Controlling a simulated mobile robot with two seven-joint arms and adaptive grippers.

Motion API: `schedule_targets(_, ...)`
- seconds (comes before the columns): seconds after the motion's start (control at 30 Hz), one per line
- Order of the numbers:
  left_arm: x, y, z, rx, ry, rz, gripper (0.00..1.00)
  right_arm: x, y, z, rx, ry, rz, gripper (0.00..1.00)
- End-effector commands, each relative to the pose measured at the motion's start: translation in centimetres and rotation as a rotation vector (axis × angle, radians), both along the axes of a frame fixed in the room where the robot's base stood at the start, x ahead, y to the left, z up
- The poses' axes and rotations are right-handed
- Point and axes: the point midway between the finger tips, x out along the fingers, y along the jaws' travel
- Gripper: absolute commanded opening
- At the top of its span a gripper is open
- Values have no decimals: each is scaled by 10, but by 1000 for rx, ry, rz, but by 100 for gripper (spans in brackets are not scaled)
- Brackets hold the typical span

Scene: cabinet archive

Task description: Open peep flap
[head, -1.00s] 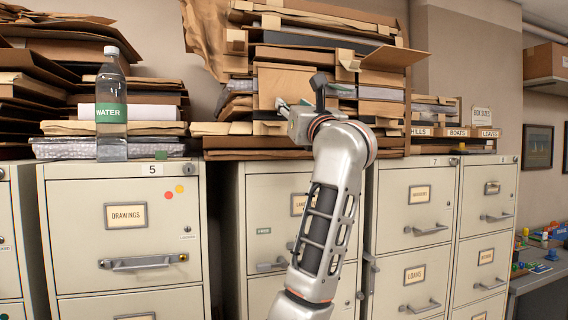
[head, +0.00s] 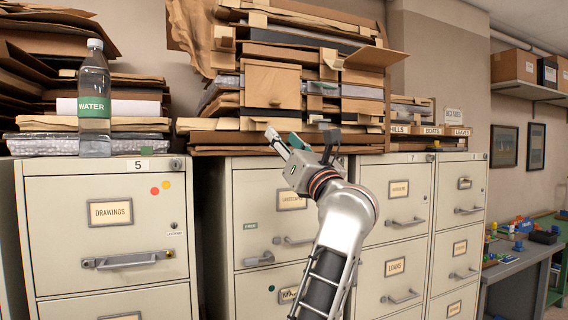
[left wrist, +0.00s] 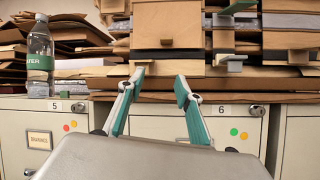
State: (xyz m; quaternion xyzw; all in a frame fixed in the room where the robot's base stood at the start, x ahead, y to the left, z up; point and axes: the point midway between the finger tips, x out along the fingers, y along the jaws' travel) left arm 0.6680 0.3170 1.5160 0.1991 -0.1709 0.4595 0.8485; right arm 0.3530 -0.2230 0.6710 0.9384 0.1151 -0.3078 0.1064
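A brown square panel with a small knob at its lower edge (head: 272,85) faces me in the stack of folders and boards on the cabinets. It looks like the peep flap, and it hangs flat and closed. It also shows at the top of the left wrist view (left wrist: 167,22). My left gripper (head: 283,138) is below this panel, in front of the cabinet tops. In the left wrist view its two green-padded fingers (left wrist: 159,80) are apart with nothing between them, their tips below the knob. My right gripper is not in view.
A water bottle (head: 95,100) stands left on cabinet 5. Small greenish tabs (head: 322,87) stick out right of the panel. A brown board (head: 370,57) juts out at upper right. Filing cabinets (head: 107,240) with protruding handles line the front. A table with coloured blocks is at right.

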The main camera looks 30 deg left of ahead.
Motion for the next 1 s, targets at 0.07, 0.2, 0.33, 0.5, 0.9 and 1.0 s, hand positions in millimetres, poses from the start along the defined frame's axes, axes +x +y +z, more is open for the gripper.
schedule_targets(0.07, 1, 1, -16, 56, 28, 37, 35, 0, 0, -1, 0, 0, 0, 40)
schedule_targets(0.2, 1, 2, -34, 135, 64, 88, 35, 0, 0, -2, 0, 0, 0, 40)
schedule_targets(0.33, 0, 2, -43, 179, 82, 113, 35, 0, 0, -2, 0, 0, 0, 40)
schedule_targets(0.5, 0, 1, -46, 197, 91, 123, 35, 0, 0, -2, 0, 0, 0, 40)
schedule_targets(0.9, 0, 2, -46, 197, 90, 122, 35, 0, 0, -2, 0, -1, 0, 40)
schedule_targets(1.0, 1, 1, -52, 214, 101, 132, 35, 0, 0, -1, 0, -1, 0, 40)
